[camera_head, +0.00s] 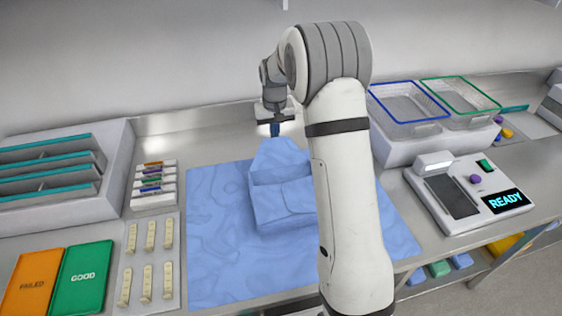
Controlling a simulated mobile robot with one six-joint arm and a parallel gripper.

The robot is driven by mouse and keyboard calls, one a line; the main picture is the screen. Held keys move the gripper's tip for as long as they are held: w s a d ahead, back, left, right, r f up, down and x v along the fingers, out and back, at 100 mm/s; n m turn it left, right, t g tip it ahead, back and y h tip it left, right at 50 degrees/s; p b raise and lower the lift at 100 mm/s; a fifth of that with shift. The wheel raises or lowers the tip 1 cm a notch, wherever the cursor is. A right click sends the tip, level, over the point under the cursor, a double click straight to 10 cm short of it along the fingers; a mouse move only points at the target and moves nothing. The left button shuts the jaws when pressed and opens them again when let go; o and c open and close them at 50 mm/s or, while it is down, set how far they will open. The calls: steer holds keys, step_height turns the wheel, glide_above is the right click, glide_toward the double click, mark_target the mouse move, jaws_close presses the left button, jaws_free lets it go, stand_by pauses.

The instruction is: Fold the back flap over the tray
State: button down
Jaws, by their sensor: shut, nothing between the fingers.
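A blue wrap sheet (215,265) lies spread on the steel counter. A box-shaped blue bundle (285,205) sits in its middle, and the tray itself is hidden under the cloth. The back flap (275,157) shows as a pointed piece of blue cloth at the bundle's rear. My gripper (275,130) points down just behind the flap's tip. Its fingers are shut with no cloth seen between them. I cannot tell whether they touch the cloth. My arm hides the right side of the bundle.
A white rack (118,160) and small labelled strips (154,187) stand left. FAILED (35,280) and GOOD (83,276) pads lie front left, beside beige indicator strips (148,262). Right are two wire baskets (408,105) (460,98) and a READY device (468,192).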

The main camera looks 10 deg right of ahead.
steer(key=shift+g, duration=0.6)
steer(key=s, duration=0.2)
steer(key=s+f, duration=0.1)
steer(key=s, duration=0.1)
steer(key=s+f, duration=0.1)
steer(key=shift+s, duration=0.4)
steer(key=shift+w+r, duration=0.25)
steer(key=shift+w+r+p, duration=0.35)
steer(key=shift+r+p, duration=0.4)
steer(key=shift+r, duration=0.25)
steer(key=shift+w+r+p, duration=0.35)
steer(key=shift+r+p, duration=0.35)
steer(key=shift+r, duration=0.3)
steer(key=shift+w+r+p, duration=0.35)
steer(key=shift+r+p, duration=0.4)
steer(key=shift+r, duration=0.25)
steer(key=shift+s+r, duration=0.1)
steer(key=shift+r, duration=0.1)
steer(key=s+r+t, duration=0.1)
steer(key=s+r, duration=0.7)
steer(key=s+r+t, duration=0.1)
steer(key=s, duration=1.1)
steer(key=s+a+r+t, duration=0.1)
steer(key=s+r, duration=0.1)
steer(key=s, duration=1.1)
steer(key=shift+s+r+t+b, duration=0.25)
steer(key=shift+r+t+b, duration=0.05)
